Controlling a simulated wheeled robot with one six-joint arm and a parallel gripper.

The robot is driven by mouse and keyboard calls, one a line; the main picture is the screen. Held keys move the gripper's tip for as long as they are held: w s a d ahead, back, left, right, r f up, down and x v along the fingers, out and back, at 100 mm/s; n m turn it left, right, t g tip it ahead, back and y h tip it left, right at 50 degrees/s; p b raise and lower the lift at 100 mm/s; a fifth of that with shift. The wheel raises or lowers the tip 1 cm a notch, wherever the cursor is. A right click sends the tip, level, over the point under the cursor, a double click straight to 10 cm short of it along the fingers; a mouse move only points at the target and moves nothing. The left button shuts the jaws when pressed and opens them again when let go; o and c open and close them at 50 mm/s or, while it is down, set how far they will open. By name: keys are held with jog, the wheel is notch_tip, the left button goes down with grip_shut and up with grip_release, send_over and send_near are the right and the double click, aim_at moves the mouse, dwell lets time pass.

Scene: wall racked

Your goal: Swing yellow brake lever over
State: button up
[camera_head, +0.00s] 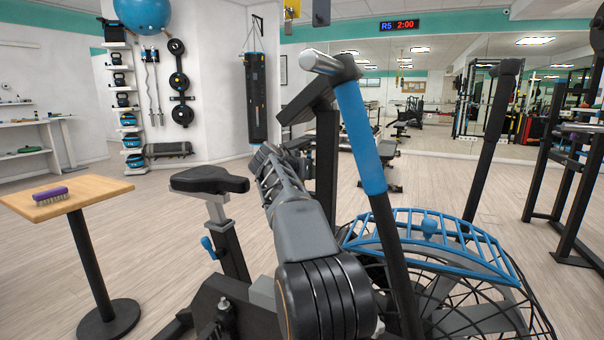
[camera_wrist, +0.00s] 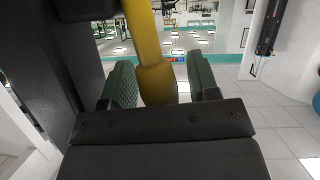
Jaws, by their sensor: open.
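The yellow brake lever (camera_wrist: 155,75) shows in the wrist view, coming down from the top edge and ending in a thicker, rounded grip. My gripper (camera_wrist: 160,72) is open, with a green ribbed finger pad on each side of the lever's grip. A gap shows between the lever and the right pad; the left pad is nearer to it. I cannot tell whether anything touches. The lever's base is out of the wrist view.
A dark upright block (camera_wrist: 62,70) stands close on the left in the wrist view. In the head view, an exercise bike with a black saddle (camera_head: 209,180), blue-gripped handle (camera_head: 360,135) and blue fan guard (camera_head: 430,240) crowds my arm. A wooden side table (camera_head: 95,190) carries a purple brush (camera_head: 50,195).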

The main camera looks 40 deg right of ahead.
jog(key=p+v, duration=0.1)
jog(key=v, duration=1.2)
jog(key=shift+a+r+p, duration=0.25)
jog(key=shift+a+p, duration=0.05)
jog(key=shift+p, duration=0.1)
jog(key=shift+s, duration=0.1)
jog(key=s+a+r+n+g+y+p, duration=0.1)
jog(key=s+a+n+y+p, duration=0.5)
jog(key=p, duration=1.1)
jog(key=s+a+r+n+g+y+p, duration=0.1)
jog(key=s+a+r+n+y+p, duration=0.2)
jog(key=s+a+p, duration=1)
jog(key=shift+a+r+n+y+p, duration=0.4)
jog(key=shift+n+y+p, duration=1.2)
jog(key=shift+p, duration=1.15)
jog(key=shift+s, duration=0.1)
